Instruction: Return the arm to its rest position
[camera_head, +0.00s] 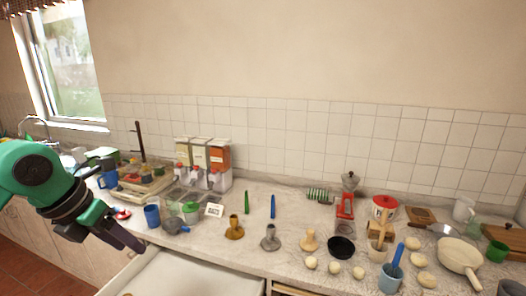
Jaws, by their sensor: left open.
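My left arm comes in from the left edge, green and black. Its dark gripper (126,238) points down and to the right, in front of the counter's near edge and beside the open drawer. Its fingers appear apart, with nothing visible between them. My right arm and gripper do not show.
An open white drawer (190,275) juts out below the counter (290,255). Candle holders, a black bowl (341,247), dough balls and a pan (459,256) fill the counter to the right.

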